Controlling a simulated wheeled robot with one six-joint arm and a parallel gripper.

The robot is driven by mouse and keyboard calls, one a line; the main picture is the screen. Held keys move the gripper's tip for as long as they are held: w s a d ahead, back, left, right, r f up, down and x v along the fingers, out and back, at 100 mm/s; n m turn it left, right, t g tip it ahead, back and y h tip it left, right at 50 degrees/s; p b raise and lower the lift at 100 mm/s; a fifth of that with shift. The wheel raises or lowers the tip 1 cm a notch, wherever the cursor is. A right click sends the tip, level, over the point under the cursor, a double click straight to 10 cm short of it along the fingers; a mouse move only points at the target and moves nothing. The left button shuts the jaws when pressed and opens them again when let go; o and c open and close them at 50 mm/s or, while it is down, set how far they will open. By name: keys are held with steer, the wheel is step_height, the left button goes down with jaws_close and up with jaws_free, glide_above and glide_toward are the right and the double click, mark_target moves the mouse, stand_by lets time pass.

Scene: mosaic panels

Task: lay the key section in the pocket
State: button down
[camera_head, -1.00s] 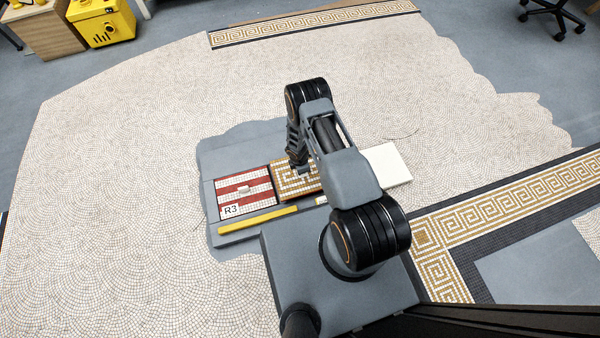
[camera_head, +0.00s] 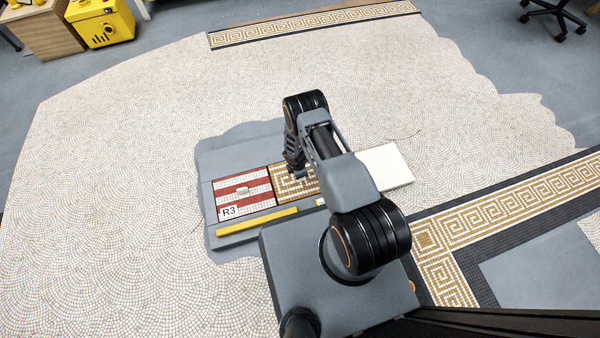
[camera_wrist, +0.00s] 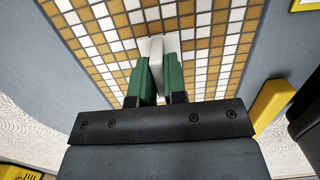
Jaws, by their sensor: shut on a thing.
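The key section (camera_head: 287,194), a gold and white mosaic panel with a key pattern, lies level beside the red-and-white panel, partly under my arm in the head view. In the wrist view the key section (camera_wrist: 215,65) fills much of the picture. My gripper (camera_wrist: 157,62) is shut on its pale knob, with a green pad on each side. In the head view my gripper (camera_head: 298,174) is low over the panel. The panel's right side is hidden by my arm, and I cannot tell whether its underside touches the grey bed (camera_head: 228,150).
A red-and-white striped panel (camera_head: 258,190) marked R3 sits left of the key section. A yellow bar (camera_head: 258,222) lies along the front edge. A white slab (camera_head: 390,164) is right of my arm. Pale mosaic floor surrounds the bed, with key-pattern borders at the back and right.

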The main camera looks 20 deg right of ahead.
steer(key=c, duration=1.2)
jaws_free()
steer(key=shift+o, duration=0.2)
step_height(320, 180, up, 41)
steer(key=w+m+t+p, duration=0.1)
steer(key=m+p, duration=0.5)
steer(key=m, duration=0.3)
steer(key=s+r+m+t+y, duration=0.1)
steer(key=s+r+m, duration=0.8)
steer(key=s+r, duration=0.8)
steer(key=shift+s+t, duration=0.25)
steer(key=shift+t, duration=0.05)
steer(key=shift+r, duration=0.1)
